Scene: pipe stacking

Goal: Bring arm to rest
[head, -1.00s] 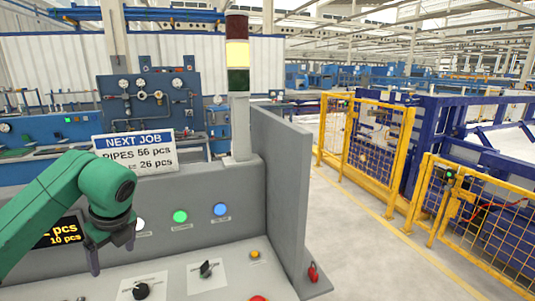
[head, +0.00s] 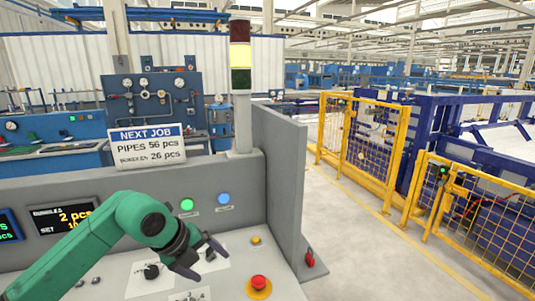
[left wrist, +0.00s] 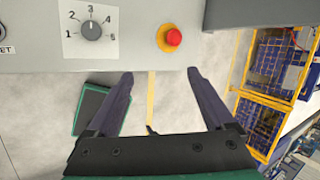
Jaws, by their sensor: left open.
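My left arm comes in from the left in the head view, green, with its gripper (head: 202,259) above the sloping control panel (head: 222,277). Its two dark fingers are apart with nothing between them. In the left wrist view the open fingers (left wrist: 160,75) point toward the panel's front edge, with floor showing between them. A red push button (head: 259,283) on a yellow base sits right of the gripper; it also shows in the left wrist view (left wrist: 173,37). A numbered rotary knob (left wrist: 92,30) is at its left there. My right gripper is not in view.
A "NEXT JOB" sign (head: 147,146) stands on the console behind the arm. Green (head: 187,205) and blue (head: 223,199) buttons are on the upright face. A grey side wall (head: 284,180) bounds the console at right. Yellow fencing (head: 365,140) stands beyond open floor.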

